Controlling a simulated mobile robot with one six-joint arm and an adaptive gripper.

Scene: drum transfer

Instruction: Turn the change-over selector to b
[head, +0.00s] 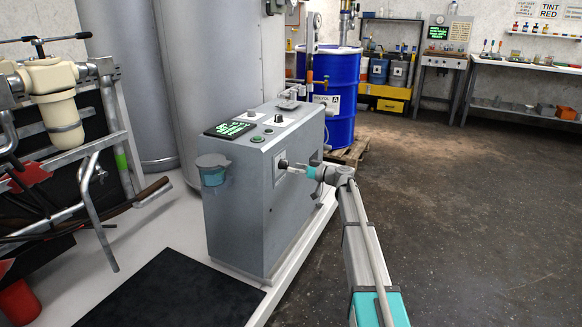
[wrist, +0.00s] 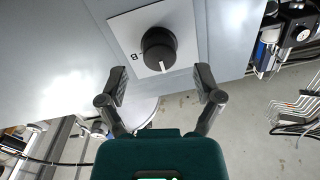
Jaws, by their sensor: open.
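The change-over selector (wrist: 158,46) is a round black knob on a white square plate (wrist: 122,27) on the grey cabinet. Its white pointer line faces the bottom of the wrist view, toward my gripper. A letter B with a small tick is on the plate to the knob's left, and the pointer is not on it. Any other letter is hidden or out of view. My gripper (wrist: 161,82) is open, with one finger on each side below the knob and apart from it. In the head view the selector (head: 282,163) is on the cabinet's right face, with my gripper (head: 292,168) close in front.
The grey cabinet (head: 232,190) has a green-lit display (head: 230,129) and buttons on top. A blue drum (head: 343,80) on a pallet stands behind. Open floor (head: 450,200) lies to the right.

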